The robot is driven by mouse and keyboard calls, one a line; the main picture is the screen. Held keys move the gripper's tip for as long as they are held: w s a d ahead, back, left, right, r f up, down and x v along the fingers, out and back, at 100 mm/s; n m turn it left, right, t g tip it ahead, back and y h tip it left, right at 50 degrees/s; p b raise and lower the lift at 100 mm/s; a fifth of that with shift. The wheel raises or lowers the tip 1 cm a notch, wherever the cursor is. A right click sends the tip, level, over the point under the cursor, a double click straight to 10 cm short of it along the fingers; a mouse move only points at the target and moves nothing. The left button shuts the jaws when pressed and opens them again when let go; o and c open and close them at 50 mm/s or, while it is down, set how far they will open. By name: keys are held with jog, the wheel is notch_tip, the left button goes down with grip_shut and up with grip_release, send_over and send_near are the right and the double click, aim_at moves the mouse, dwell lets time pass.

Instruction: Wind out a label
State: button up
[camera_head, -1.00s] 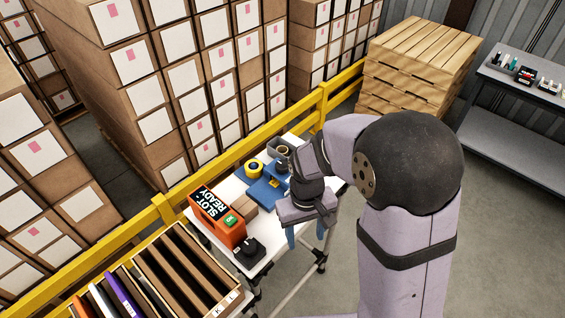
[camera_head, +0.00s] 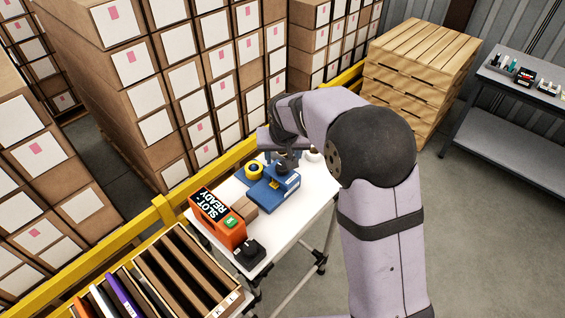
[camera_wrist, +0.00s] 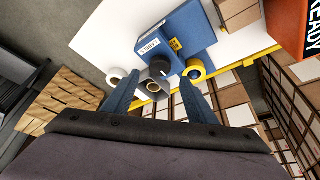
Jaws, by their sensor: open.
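A blue label dispenser (camera_head: 283,180) stands on the white table (camera_head: 297,212). In the wrist view the dispenser (camera_wrist: 197,22) has a small white tag marked with dark text (camera_wrist: 149,46) and a dark round knob (camera_wrist: 160,68) at its near end. A yellow-rimmed roll (camera_head: 254,170) lies beside it and also shows in the wrist view (camera_wrist: 196,70). My gripper (camera_wrist: 158,78) is open, with its blue fingers apart and nothing held. It is over the back end of the table, past the dispenser. In the head view my wrist hides the fingertips.
A white roll (camera_wrist: 117,73) and a grey-sided roll (camera_wrist: 150,86) lie near the table's back end. An orange box reading "SLOT: READY" (camera_head: 222,229), a brown carton (camera_head: 242,205) and a black device (camera_head: 250,254) are nearer the front. A yellow rail (camera_head: 237,154) runs behind the table.

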aim_at(282, 166)
jog(key=shift+p+x, duration=0.9)
jog(key=shift+x, duration=1.95)
jog(key=shift+c, duration=0.7)
jog(key=c, duration=0.9)
